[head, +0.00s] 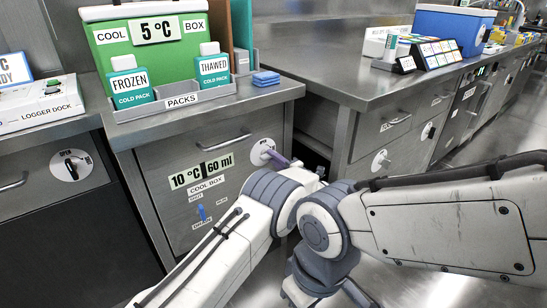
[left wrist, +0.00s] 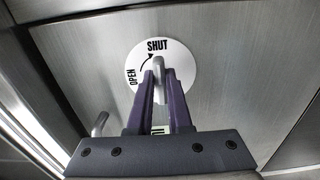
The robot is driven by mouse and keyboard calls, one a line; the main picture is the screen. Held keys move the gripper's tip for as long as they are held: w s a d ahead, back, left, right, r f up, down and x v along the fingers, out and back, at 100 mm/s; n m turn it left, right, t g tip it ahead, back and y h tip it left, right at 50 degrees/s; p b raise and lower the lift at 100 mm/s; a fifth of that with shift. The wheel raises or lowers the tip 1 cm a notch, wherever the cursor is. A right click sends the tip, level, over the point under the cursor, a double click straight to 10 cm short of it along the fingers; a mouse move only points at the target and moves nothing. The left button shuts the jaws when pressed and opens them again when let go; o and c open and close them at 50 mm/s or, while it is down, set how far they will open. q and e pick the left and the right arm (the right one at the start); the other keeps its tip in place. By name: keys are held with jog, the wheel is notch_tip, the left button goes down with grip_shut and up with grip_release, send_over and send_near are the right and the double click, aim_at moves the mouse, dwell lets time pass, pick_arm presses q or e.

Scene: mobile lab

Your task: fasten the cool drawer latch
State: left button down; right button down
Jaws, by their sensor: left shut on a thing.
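The cool drawer (head: 195,155) is the steel front under the counter with the green box; it looks closed and flush. Its latch is a round white plate (head: 259,155) at the drawer's upper right, with a small lever. In the left wrist view the latch plate (left wrist: 184,62) carries the words OPEN at left and SHUT at top, with a curved arrow between them. The lever (left wrist: 158,64) stands between the purple fingers, its end just below SHUT. My left gripper (head: 277,157) is shut on the lever; it also shows in the left wrist view (left wrist: 159,78). My right gripper is out of sight.
A bar handle (head: 222,142) sits left of the latch. Below is a blue lever (head: 202,212) on a labelled panel. A packs tray (head: 180,102) with cold packs stands on the counter. Another drawer with a latch (head: 70,165) is at left. My right arm crosses the lower right.

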pick_arm(q)
jog(key=shift+d, duration=0.15)
jog(key=c, duration=0.8)
grip_release()
jog(key=shift+c, duration=0.2)
